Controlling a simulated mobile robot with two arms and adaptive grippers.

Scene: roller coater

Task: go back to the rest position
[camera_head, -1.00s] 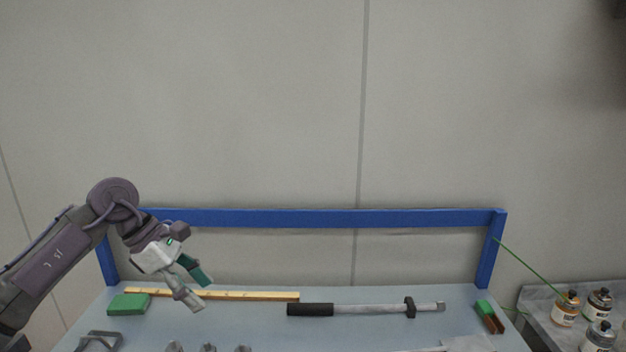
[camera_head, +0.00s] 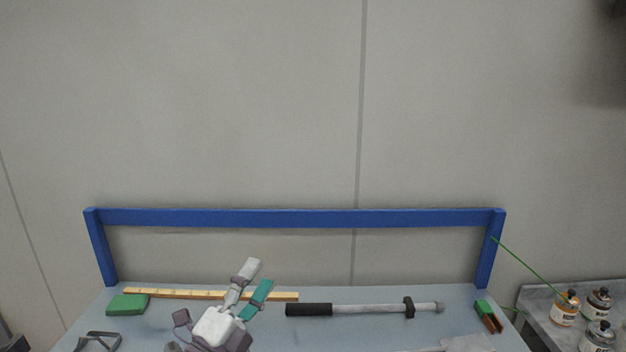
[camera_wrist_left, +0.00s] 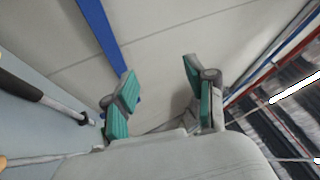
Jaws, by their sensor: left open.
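My left gripper (camera_head: 256,279) is open and empty in the head view. It is at the bottom, left of the middle, in front of the table's back part, with its fingers pointing up and to the right. In the left wrist view its two green-padded fingers (camera_wrist_left: 158,97) stand apart with nothing between them. The wall and part of the blue frame show beyond them. My right gripper is not in view.
A blue frame (camera_head: 300,218) stands along the table's (camera_head: 250,335) back edge. A yellow ruler (camera_head: 180,294), a green block (camera_head: 128,304) and a black-handled bar (camera_head: 365,309) lie there. Bottles (camera_head: 566,309) stand on a grey surface at the right.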

